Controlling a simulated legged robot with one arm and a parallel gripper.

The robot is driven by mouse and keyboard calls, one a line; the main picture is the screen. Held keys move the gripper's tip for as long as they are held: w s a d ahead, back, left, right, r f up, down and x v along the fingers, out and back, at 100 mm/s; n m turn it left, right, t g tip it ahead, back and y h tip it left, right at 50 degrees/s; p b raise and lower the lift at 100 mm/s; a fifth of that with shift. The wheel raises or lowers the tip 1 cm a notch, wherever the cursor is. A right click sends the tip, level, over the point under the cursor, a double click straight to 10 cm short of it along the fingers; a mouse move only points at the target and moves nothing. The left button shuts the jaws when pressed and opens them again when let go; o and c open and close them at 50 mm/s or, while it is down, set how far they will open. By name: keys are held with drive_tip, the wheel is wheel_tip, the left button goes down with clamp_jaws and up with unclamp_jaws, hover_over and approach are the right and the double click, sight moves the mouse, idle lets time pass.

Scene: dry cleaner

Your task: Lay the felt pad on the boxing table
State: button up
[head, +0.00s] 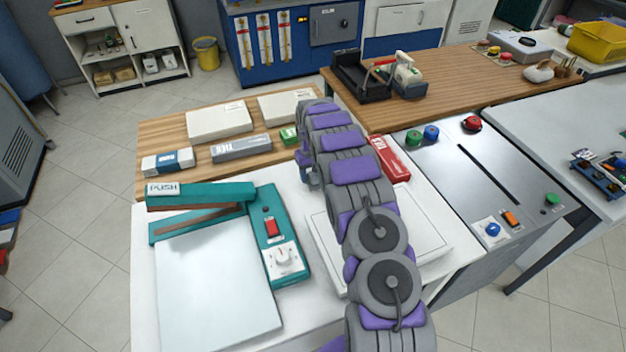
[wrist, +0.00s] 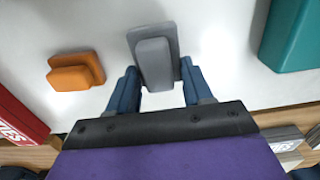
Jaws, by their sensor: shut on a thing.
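A grey two-tier block (wrist: 155,60), which looks like the felt pad, sits between the fingers of my gripper (wrist: 160,76) in the wrist view. My gripper is shut on its narrower upper part. A white surface lies beneath it; I cannot tell whether the pad touches it. In the head view my arm hides the pad. Which surface is the boxing table is not labelled; a wooden table (head: 160,133) with several boxes adjoins the far edge of the white table (head: 143,300).
An orange block (wrist: 74,73) lies on the white surface beside the pad. A teal sealer (head: 272,225) stands left of my arm, a red box (head: 388,158) right. White cartons (head: 219,120) and a grey box (head: 240,147) occupy the wooden table, with narrow bare strips between.

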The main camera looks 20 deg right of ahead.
drive_tip(key=shift+a+f, duration=0.3)
drive_tip(key=shift+f, duration=0.25)
drive_tip(key=shift+a+f, duration=0.3)
drive_tip(key=shift+f, duration=0.25)
drive_tip(key=shift+r, duration=0.1)
